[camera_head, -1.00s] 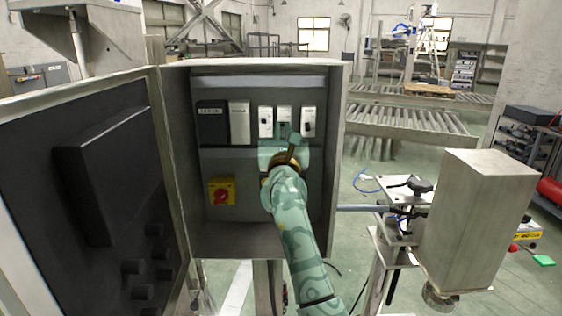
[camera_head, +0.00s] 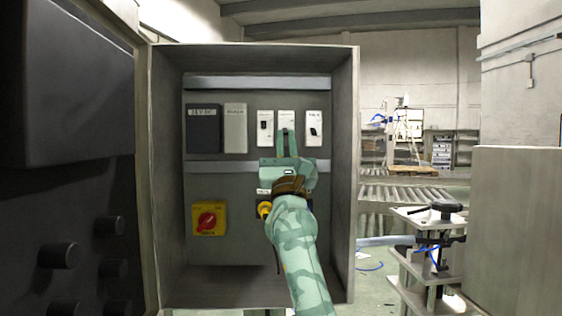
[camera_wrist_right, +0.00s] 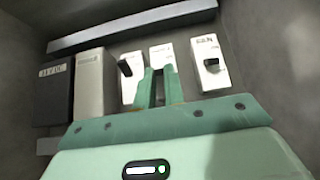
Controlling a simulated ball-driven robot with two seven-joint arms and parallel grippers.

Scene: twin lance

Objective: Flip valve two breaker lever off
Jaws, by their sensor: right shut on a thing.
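Three white breakers sit in a row inside the open grey cabinet (camera_head: 350,200). My right gripper (camera_head: 286,132) reaches up to the middle breaker (camera_head: 286,116), whose label I cannot read. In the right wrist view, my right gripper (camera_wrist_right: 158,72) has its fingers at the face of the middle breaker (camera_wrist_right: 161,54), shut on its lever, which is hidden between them. The left breaker (camera_head: 265,127) shows a dark lever, also seen in the wrist view. The right breaker (camera_wrist_right: 209,63) is labelled FAN and has a dark lever. My left gripper is out of view.
A dark unit (camera_head: 204,130) and a pale unit (camera_head: 235,128) stand left of the breakers. A red rotary switch on a yellow plate (camera_head: 208,219) is below. The open door (camera_head: 75,200) is at left, and the cabinet's side walls are close.

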